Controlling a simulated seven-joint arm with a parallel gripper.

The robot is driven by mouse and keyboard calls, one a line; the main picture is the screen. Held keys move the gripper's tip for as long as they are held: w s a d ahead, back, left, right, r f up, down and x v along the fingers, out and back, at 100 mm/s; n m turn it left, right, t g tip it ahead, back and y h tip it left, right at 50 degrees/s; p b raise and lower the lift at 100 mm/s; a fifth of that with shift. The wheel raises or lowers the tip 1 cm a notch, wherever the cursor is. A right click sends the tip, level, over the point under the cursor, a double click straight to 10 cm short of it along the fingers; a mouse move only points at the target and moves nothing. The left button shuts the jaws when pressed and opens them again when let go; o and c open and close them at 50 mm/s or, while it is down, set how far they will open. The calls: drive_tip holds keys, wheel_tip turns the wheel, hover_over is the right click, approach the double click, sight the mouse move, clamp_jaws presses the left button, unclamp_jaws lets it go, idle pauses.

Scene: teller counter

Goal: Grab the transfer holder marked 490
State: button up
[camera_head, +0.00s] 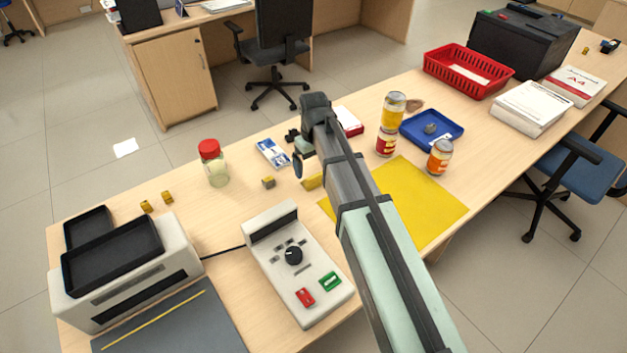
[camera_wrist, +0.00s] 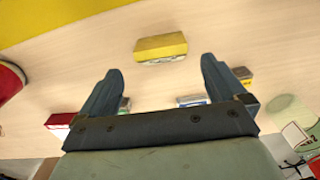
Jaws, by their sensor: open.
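No mark 490 can be read in either view. A yellow block-like holder (camera_wrist: 161,46) lies on the wooden counter, just beyond and between my fingertips in the wrist view. In the head view a yellow piece (camera_head: 312,182) shows beside my arm, partly hidden by it. My gripper (camera_wrist: 160,66) is open, with nothing between its fingers. In the head view my gripper (camera_head: 299,162) hangs over the counter near this piece.
A yellow mat (camera_head: 420,205), several cans (camera_head: 439,157) and a blue tray (camera_head: 448,126) lie right of my arm. A red-lidded jar (camera_head: 215,165), a blue-white pack (camera_head: 272,153) and a control box (camera_head: 300,262) are left of it. A red basket (camera_head: 467,72) stands farther back.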

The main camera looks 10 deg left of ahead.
sight(313, 176)
drive_tip(key=shift+s+f, duration=0.15)
drive_tip(key=shift+f, duration=1.15)
drive_tip(key=shift+s+f, duration=0.15)
drive_tip(key=shift+f, duration=1.1)
drive_tip(key=c, duration=1.1)
drive_tip(key=shift+o, duration=0.2)
